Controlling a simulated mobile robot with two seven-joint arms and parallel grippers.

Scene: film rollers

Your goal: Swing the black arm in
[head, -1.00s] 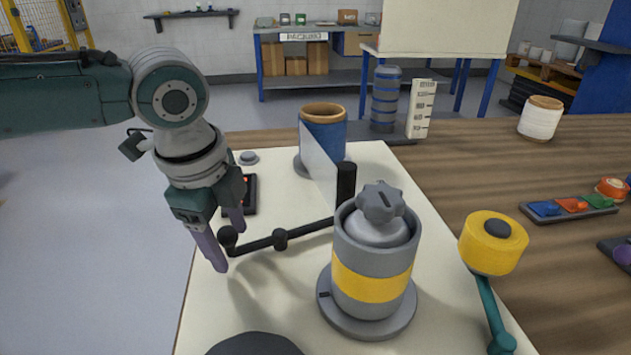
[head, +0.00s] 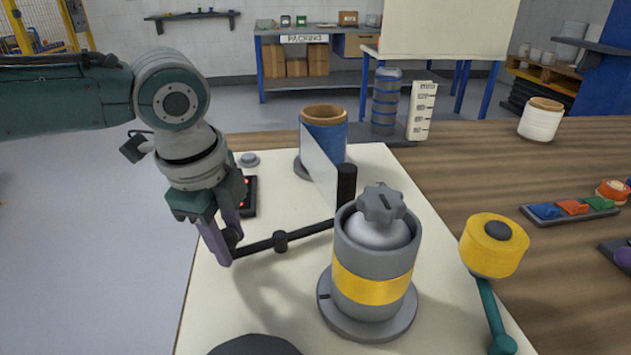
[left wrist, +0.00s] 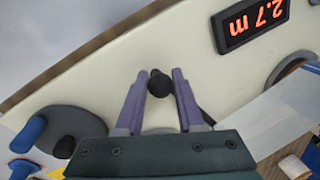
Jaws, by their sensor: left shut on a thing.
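The black arm (head: 282,241) is a thin bar running from a black upright post (head: 346,185) behind the grey drum to a knob at its left end. My left gripper (head: 228,245) is shut on that knob, its purple fingers on either side of it. In the left wrist view the round black knob (left wrist: 160,83) sits between the two purple fingertips. The grey drum (head: 372,260) with a yellow band and a star-shaped top knob stands right of the arm. A blue roll (head: 325,130) stands behind, with a pale film sheet (head: 318,170) coming from it. My right gripper is not in view.
A yellow roller (head: 492,245) on a teal lever stands right of the drum. A red-lit display lies behind my left gripper and reads 2.7 m in the left wrist view (left wrist: 252,22). A tray of coloured pieces (head: 572,209) lies at right.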

